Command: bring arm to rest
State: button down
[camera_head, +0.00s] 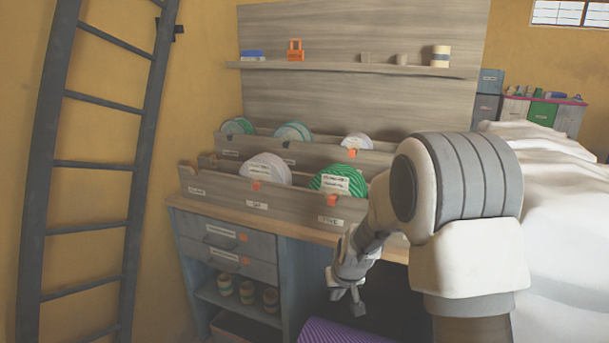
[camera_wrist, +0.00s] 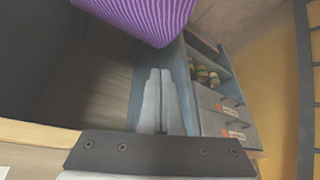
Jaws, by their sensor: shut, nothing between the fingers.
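My gripper (camera_head: 350,297) hangs in front of the desk, below the tabletop edge, at the end of my bent arm. In the wrist view the two grey fingers (camera_wrist: 160,105) lie side by side, shut and empty. Nothing touches them. The wooden desk (camera_head: 292,232) with blue-grey sides stands behind my gripper. My arm hides the right part of the desk and of the racks.
Wooden racks (camera_head: 230,197) on the desk hold several round plates in white and green. A purple striped object (camera_head: 335,332) lies low under the desk; it also shows in the wrist view (camera_wrist: 140,14). A dark ladder (camera_head: 97,165) stands left. White covered bulk (camera_head: 560,190) fills the right.

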jog(key=s+d+r, duration=0.3)
jog(key=s+r, duration=1.1)
jog(key=r, duration=0.3)
jog(key=s+d+r+m+h, duration=0.1)
jog(key=s+d+r, duration=0.15)
jog(key=s, duration=0.65)
jog(key=s+d+r, duration=0.1)
jog(key=s+r, duration=0.2)
jog(key=s, duration=0.5)
notch_tip(320, 180, up, 22)
jog(key=p, duration=2.2)
jog(key=shift+s+a+t, duration=0.15)
jog(key=shift+s+t, duration=0.1)
jog(key=shift+t, duration=0.15)
jog(key=shift+s, duration=0.15)
